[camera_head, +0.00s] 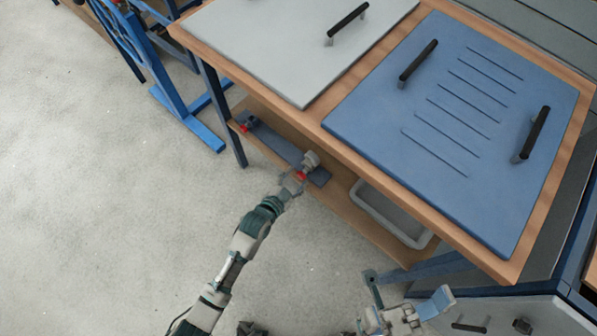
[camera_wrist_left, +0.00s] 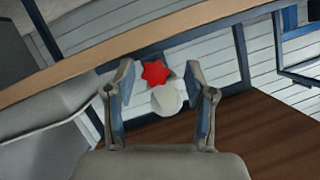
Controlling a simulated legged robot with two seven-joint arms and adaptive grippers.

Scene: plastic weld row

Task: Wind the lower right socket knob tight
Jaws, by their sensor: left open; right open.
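A red star-shaped knob (camera_wrist_left: 156,73) shows in the left wrist view with a pale round socket (camera_wrist_left: 167,98) just below it. It stands between the fingertips of my left gripper (camera_wrist_left: 165,85), which is open with a finger on each side. In the head view my left gripper (camera_head: 298,182) is at the right end of a blue-grey rail on the lower shelf, by the red knob (camera_head: 301,175) and the pale socket (camera_head: 311,160). Contact between fingers and knob cannot be told. My right gripper (camera_head: 405,302) is open and empty at the bottom of the head view.
Another red knob (camera_head: 243,127) is at the left end of the rail (camera_head: 272,142). A grey bin (camera_head: 365,205) stands on the shelf to the right. The wooden tabletop (camera_head: 315,120) with a blue panel (camera_head: 450,120) overhangs the shelf.

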